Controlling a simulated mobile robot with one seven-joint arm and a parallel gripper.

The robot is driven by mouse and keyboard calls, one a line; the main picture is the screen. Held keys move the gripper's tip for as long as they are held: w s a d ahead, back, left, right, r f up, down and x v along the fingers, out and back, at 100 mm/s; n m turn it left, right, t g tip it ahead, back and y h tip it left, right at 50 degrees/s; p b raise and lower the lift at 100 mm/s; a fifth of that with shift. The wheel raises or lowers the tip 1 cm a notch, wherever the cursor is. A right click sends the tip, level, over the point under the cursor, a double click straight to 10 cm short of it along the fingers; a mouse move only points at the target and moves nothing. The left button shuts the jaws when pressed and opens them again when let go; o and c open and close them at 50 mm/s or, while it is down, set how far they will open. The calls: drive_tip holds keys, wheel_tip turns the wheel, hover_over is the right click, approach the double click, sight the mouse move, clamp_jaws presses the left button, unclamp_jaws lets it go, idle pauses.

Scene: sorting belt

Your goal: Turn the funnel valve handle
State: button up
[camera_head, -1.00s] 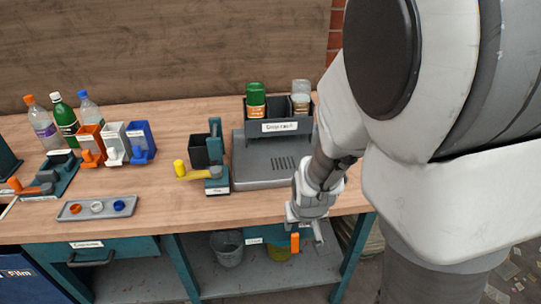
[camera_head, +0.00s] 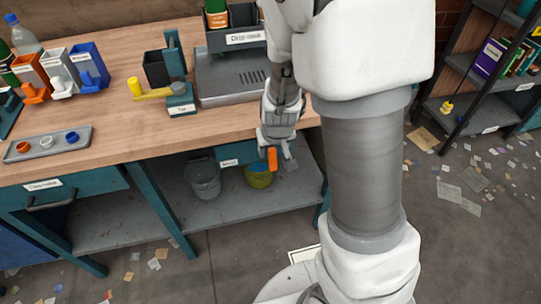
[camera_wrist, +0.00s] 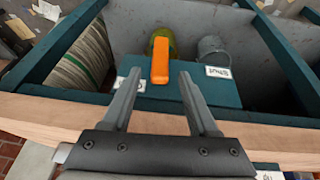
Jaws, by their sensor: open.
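The orange bar (camera_head: 272,160), which looks like the valve handle, shows below the front edge of the workbench, by a teal panel (camera_head: 231,154). In the wrist view the handle (camera_wrist: 160,61) points away from me, beside a label reading "Shut" (camera_wrist: 219,72) and a second label (camera_wrist: 131,84) partly covered by a finger. My gripper (camera_wrist: 160,76) is open and empty, one finger on each side of the handle's line in that view. Whether the fingers touch it or how deep they reach cannot be told. The funnel itself is not clearly visible.
A grey bucket (camera_head: 204,182) and a yellow-green bucket (camera_head: 259,177) stand on the lower shelf. The workbench edge (camera_wrist: 40,113) runs close under my gripper.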

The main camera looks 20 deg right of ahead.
sight(273, 152)
drive_tip(key=shift+b+x, duration=0.8)
drive_tip(key=shift+x, duration=1.4)
clamp_jaws()
